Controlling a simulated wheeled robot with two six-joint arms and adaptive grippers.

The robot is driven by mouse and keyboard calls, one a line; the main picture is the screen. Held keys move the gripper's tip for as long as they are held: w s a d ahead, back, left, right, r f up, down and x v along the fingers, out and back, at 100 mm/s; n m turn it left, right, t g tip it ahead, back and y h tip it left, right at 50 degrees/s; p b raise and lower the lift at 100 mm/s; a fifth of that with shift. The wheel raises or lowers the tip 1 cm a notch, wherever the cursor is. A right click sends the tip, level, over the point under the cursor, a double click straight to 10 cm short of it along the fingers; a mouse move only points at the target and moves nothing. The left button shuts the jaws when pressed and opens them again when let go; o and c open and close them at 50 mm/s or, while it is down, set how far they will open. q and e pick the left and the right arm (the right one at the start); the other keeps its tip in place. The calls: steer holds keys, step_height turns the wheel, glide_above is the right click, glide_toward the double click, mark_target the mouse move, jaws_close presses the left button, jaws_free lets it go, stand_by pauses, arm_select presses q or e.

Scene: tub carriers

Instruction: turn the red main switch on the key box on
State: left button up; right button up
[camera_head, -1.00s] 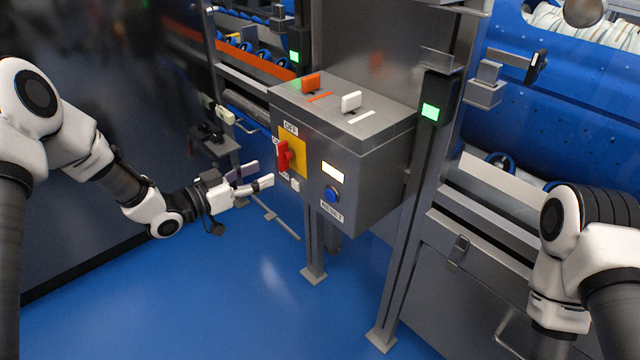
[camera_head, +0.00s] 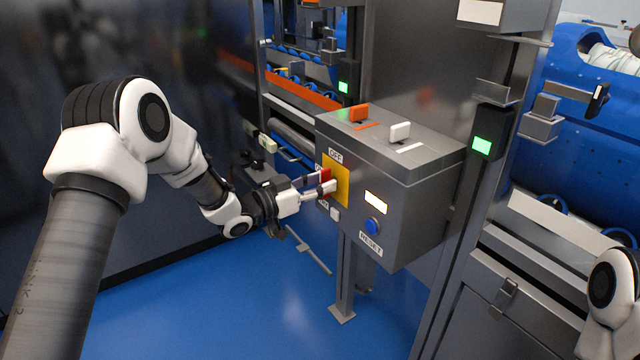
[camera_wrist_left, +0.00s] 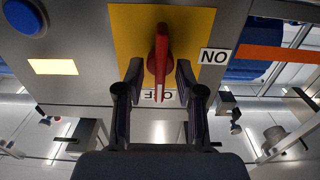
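The grey key box (camera_head: 420,190) stands on a post in the middle of the head view. The red main switch (camera_wrist_left: 161,55) sits on a yellow plate (camera_wrist_left: 190,35) on its face. In the left wrist view its handle lies in line with the OFF label (camera_wrist_left: 158,95), and the ON label (camera_wrist_left: 214,56) is to the right. My left gripper (camera_wrist_left: 158,82) is open, one finger on each side of the handle, with visible gaps. In the head view my left gripper (camera_head: 326,185) is at the switch and partly hides it. My right gripper is out of view.
An orange key (camera_head: 359,113) and a white key (camera_head: 400,131) stand on the box top. A blue button (camera_head: 372,225) above a RESET label and a lit window (camera_head: 376,201) are right of the switch. A steel post with a green light (camera_head: 482,146) stands farther right. Blue floor is open below.

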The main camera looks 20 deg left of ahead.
arm_select(q)
jaws_close()
